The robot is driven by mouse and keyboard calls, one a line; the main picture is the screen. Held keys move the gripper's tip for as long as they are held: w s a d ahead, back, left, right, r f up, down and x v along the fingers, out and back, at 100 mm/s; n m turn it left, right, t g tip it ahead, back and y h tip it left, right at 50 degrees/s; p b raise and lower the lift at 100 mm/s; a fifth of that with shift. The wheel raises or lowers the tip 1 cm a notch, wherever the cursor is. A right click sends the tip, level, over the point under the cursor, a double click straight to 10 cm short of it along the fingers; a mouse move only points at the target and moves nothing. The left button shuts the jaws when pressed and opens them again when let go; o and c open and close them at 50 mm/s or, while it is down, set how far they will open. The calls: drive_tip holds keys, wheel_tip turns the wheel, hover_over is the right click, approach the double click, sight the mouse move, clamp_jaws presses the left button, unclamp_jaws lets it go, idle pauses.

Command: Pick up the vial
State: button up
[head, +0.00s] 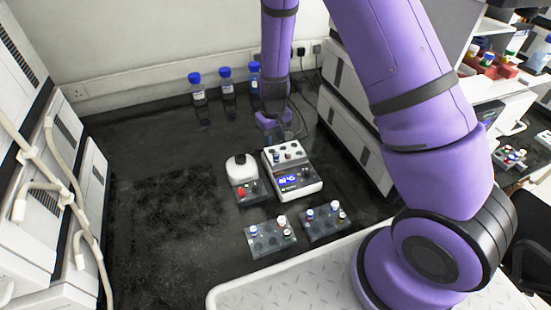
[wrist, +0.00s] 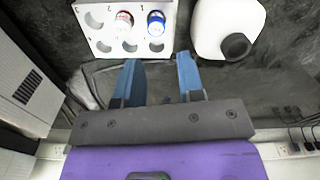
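A vial with a blue top (wrist: 156,22) stands in a hole of a white numbered block (wrist: 102,45). A vial with a red and white top (wrist: 123,22) stands beside it to the left. Several other holes look empty. In the head view the block is the top of a white device (head: 305,185) with a lit blue display. My gripper (wrist: 157,57) is open and empty, its two blue fingers apart, pointing toward the block's near edge. In the head view my gripper (head: 277,130) is just behind the device; its fingers are hard to make out.
A white bottle (wrist: 215,22) with a black cap stands right of the block in the wrist view. Two grey racks with vials (head: 270,238) (head: 325,222) sit in front of the device. Blue-capped bottles (head: 226,84) stand near the wall. The dark bench is clear at left.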

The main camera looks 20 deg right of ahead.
sight(276, 155)
drive_tip(key=shift+s+d+f, duration=0.1)
drive_tip(key=shift+s+f, duration=0.05)
drive_tip(key=shift+f, duration=1.05)
drive_tip(key=shift+s+d+f, duration=0.1)
drive_tip(key=shift+f, duration=1.1)
drive_tip(key=shift+s+d+f, duration=0.1)
drive_tip(key=shift+s+f, duration=0.05)
drive_tip(key=shift+f, duration=1.05)
clamp_jaws()
